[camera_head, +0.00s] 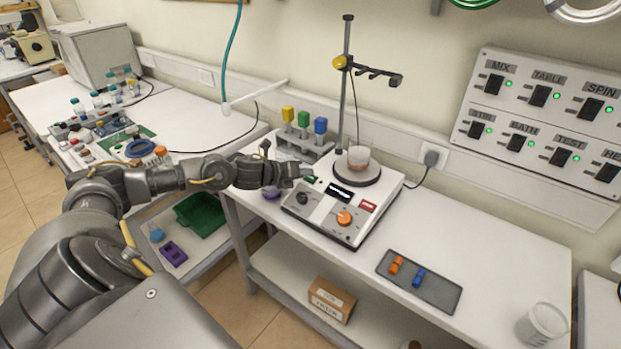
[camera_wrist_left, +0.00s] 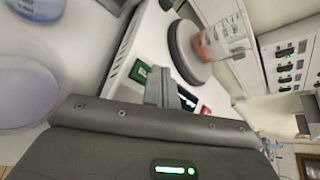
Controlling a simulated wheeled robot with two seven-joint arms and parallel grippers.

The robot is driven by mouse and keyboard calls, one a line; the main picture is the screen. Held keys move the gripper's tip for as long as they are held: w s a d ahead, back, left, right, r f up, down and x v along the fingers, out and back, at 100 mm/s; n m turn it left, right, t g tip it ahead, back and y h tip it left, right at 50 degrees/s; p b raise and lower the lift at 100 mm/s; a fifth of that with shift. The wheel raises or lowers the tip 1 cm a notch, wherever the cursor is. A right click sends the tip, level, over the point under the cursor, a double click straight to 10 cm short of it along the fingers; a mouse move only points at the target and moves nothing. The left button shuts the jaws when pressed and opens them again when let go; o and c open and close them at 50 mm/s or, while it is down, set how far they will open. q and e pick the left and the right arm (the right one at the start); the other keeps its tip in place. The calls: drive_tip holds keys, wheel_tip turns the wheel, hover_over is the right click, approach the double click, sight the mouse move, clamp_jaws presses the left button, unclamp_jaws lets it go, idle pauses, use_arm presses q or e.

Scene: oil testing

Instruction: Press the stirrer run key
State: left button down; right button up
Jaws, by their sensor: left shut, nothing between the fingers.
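The white stirrer (camera_head: 325,214) stands on the bench with a black knob, a dark display, an orange knob and a red key (camera_head: 368,206) on its front. A green key (camera_head: 311,179) sits at the panel's upper left; in the left wrist view the green key (camera_wrist_left: 141,72) is right beside my fingers. A beaker (camera_head: 358,158) with orange liquid stands on the stirrer's round plate. My left gripper (camera_head: 304,171) is shut and empty, its tips close to the green key; I cannot tell whether they touch it. In the left wrist view the gripper (camera_wrist_left: 161,86) partly covers the panel. My right gripper is not in view.
A rack with yellow, green and blue-capped bottles (camera_head: 304,124) stands behind my gripper. A stand (camera_head: 346,90) rises behind the stirrer. A grey tray (camera_head: 437,293) and an empty beaker (camera_head: 543,323) are to the right. A switch panel (camera_head: 545,120) hangs on the wall.

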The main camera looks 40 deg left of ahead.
use_arm(q)
drive_tip(key=shift+f, duration=0.1)
drive_tip(key=shift+w+f+b, duration=0.2)
drive_tip(key=shift+f+b, duration=0.1)
drive_tip(key=shift+b, duration=0.15)
drive_tip(key=shift+w+f+b, duration=0.1)
drive_tip(key=shift+f+b, duration=0.3)
drive_tip(key=shift+b, duration=0.05)
idle(0.7)
drive_tip(key=shift+r, duration=0.15)
drive_tip(key=shift+s+r+p, duration=0.3)
drive_tip(key=shift+r+p, duration=0.2)
drive_tip(key=shift+r, duration=0.15)
drive_tip(key=r+p, duration=0.1)
drive_tip(key=s+r+p, duration=0.1)
drive_tip(key=r, duration=0.1)
drive_tip(key=r+p, duration=0.1)
drive_tip(key=shift+s+r, duration=0.35)
idle(1.0)
